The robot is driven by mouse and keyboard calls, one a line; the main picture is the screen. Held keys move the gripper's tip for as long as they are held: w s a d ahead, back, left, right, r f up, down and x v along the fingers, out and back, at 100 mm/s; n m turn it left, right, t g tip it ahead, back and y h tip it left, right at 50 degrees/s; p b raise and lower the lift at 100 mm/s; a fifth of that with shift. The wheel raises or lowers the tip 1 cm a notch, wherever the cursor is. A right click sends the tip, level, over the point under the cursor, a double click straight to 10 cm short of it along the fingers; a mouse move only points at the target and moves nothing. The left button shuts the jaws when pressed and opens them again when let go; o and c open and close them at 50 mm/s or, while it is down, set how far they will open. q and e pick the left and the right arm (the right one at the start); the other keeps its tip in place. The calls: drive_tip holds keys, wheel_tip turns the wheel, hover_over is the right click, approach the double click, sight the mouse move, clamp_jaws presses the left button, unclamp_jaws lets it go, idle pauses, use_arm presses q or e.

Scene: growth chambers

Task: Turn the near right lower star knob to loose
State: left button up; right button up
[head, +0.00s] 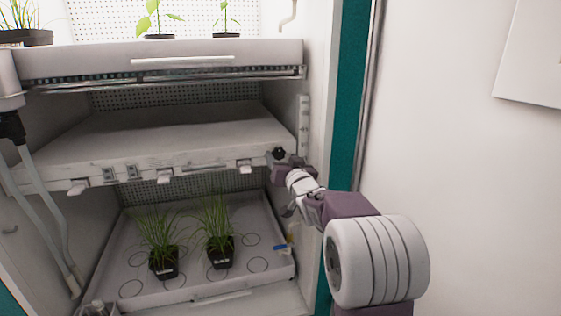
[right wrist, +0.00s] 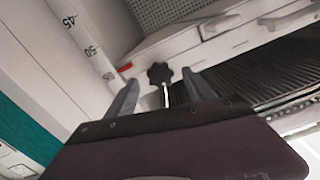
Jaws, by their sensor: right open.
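The black star knob (head: 279,152) sits at the front right corner of the middle shelf (head: 150,162). In the right wrist view the knob (right wrist: 160,74) shows dark and lobed, with a pale stem below it. My right gripper (right wrist: 160,80) is open, with one finger on each side of the knob and visible gaps between. In the head view my right gripper (head: 283,163) is at the shelf corner and partly covers the knob's surroundings. I cannot tell whether the fingertips reach fully past the knob. My left gripper is not in view.
A white post (right wrist: 75,30) with a number scale and a red mark (right wrist: 125,68) stands beside the knob. Two potted grass plants (head: 163,262) stand on the lower tray (head: 200,290). The upper shelf (head: 100,62) is above. A white wall (head: 460,160) is at right.

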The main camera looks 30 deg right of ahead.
drive_tip(key=shift+x, duration=0.95)
drive_tip(key=shift+r, duration=0.1)
clamp_jaws()
